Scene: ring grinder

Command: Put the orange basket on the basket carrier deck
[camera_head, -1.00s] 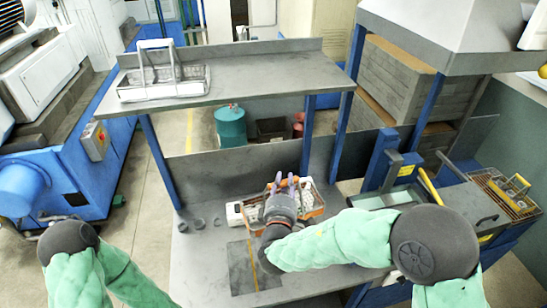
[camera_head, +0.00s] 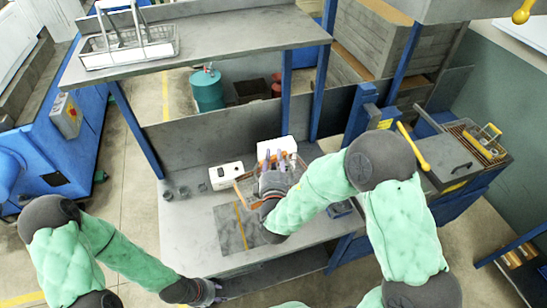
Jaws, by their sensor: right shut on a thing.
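The orange basket (camera_head: 240,189) is on the grey workbench, mostly hidden behind my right gripper and forearm; parts of its orange rim and wire side show. My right gripper (camera_head: 279,160) is shut on the orange basket at its upper part. Whether the basket touches the bench cannot be told. My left gripper (camera_head: 208,292) is low, at the bench's front edge, away from the basket; its fingers are too small to read. A machine with a yellow lever (camera_head: 413,147) stands right of the bench; I cannot tell which surface is the carrier deck.
A white box (camera_head: 226,175) and several small dark rings (camera_head: 176,192) lie left of the basket. A dark mat (camera_head: 238,229) lies in front. A wire basket (camera_head: 130,46) stands on the upper shelf. Another basket with a yellow handle (camera_head: 482,142) sits far right.

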